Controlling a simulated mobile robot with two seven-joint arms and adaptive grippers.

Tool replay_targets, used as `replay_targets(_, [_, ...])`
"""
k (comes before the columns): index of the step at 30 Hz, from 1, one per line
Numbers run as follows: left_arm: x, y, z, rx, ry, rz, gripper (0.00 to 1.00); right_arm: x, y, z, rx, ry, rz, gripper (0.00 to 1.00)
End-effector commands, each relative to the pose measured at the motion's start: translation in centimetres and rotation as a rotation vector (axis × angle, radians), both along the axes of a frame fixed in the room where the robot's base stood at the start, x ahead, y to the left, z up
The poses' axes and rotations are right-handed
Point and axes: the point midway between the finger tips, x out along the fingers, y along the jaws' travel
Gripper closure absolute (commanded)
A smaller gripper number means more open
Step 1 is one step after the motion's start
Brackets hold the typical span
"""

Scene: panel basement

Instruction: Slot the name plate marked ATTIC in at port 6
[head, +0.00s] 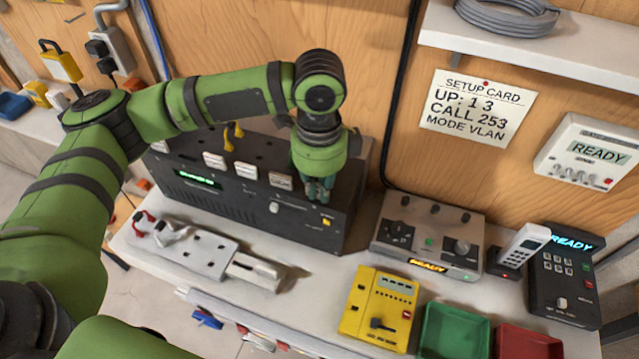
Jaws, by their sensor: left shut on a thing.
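My left gripper (318,190) points down at the right part of the front of a dark panel box (250,203). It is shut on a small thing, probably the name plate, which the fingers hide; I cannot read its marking. Several pale name plates sit in a row along the box's upper front edge, such as the left one (214,160), the middle one (243,170) and the one nearest the gripper (281,181). Their lettering is too small to read surely. Port numbers are not legible. My right gripper is not in view.
A grey knob unit (428,236), a yellow device (380,309), a green tray (453,331), a red tray (521,342) and a dark keypad phone (562,275) stand to the right. A setup card (477,107) hangs behind.

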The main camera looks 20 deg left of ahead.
Motion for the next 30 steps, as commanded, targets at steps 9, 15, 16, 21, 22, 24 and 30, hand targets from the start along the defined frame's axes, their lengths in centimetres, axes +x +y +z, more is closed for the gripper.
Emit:
replay_targets(9, [0.0,-0.03,-0.16,-0.001,0.0,0.0,1.0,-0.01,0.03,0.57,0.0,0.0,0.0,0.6])
replay_targets(15, [0.01,-0.02,-0.3,0.0,-0.001,0.0,1.0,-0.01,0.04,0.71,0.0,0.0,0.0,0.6])
replay_targets(16, [0.02,-0.02,-0.32,0.0,-0.001,0.0,1.0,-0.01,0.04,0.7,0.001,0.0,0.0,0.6])
replay_targets(21, [0.01,-0.02,-0.33,0.0,0.0,0.0,1.0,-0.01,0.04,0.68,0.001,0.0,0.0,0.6])
replay_targets(22, [0.01,-0.02,-0.33,0.0,0.0,0.0,1.0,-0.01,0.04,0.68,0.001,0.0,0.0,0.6])
replay_targets(24, [0.01,-0.02,-0.33,0.0,0.0,0.0,1.0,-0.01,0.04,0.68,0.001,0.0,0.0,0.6])
replay_targets(30, [0.01,-0.01,-0.32,0.0,0.0,0.0,0.6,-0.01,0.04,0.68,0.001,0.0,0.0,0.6])
